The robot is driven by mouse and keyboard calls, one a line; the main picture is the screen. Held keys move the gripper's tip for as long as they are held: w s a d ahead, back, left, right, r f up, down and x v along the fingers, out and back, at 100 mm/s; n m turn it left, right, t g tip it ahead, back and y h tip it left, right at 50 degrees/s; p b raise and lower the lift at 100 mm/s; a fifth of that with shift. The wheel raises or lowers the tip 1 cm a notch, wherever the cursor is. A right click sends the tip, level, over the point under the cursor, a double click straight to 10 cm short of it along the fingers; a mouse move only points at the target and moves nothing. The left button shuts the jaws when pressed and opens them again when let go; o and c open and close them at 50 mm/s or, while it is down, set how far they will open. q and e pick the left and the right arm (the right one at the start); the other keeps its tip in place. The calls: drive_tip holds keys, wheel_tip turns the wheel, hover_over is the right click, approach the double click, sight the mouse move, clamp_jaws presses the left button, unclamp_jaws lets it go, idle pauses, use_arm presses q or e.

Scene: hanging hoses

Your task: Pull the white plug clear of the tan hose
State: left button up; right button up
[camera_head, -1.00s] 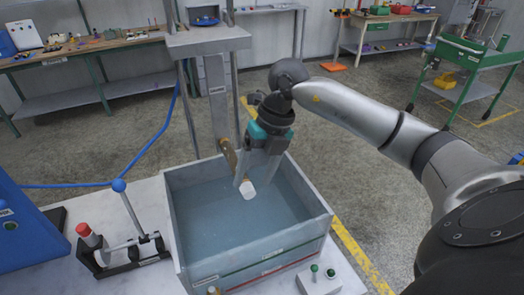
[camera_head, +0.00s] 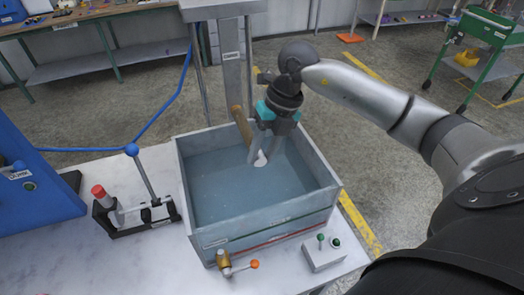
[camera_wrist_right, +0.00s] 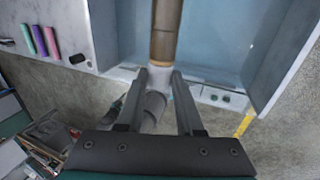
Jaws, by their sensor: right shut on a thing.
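The white plug (camera_head: 261,159) shows in the head view at my right gripper's fingertips, over the water tank. In the right wrist view, the tan hose (camera_wrist_right: 165,35) comes down from the top to the pale plug (camera_wrist_right: 160,77). The fingers of my right gripper (camera_wrist_right: 160,84) stand on both sides of the plug and are shut on it. The hose (camera_head: 241,125) also shows in the head view, left of the gripper. My left gripper is out of view.
The open tank (camera_head: 188,180) has walls all round the gripper and bluish water inside. A brass valve with an orange knob (camera_head: 254,264) and a switch box (camera_head: 323,253) stand in front. A red-capped lever stand (camera_head: 105,207) is at the left.

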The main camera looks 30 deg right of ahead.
clamp_jaws()
drive_tip(key=shift+s+a, duration=0.1)
drive_tip(key=shift+s, duration=0.6)
idle(0.6)
drive_tip(key=shift+s+a, duration=0.3)
drive_tip(key=shift+s, duration=0.8)
drive_tip(key=shift+s+a, duration=0.25)
drive_tip(key=shift+s, duration=0.8)
drive_tip(key=shift+s+a+r+p, duration=0.2)
drive_tip(key=shift+s+r+p, duration=0.2)
drive_tip(key=shift+s+r, duration=0.35)
drive_tip(key=shift+s+a+r+p, duration=0.15)
drive_tip(key=shift+s+r+p, duration=0.25)
drive_tip(key=shift+s+r, duration=0.35)
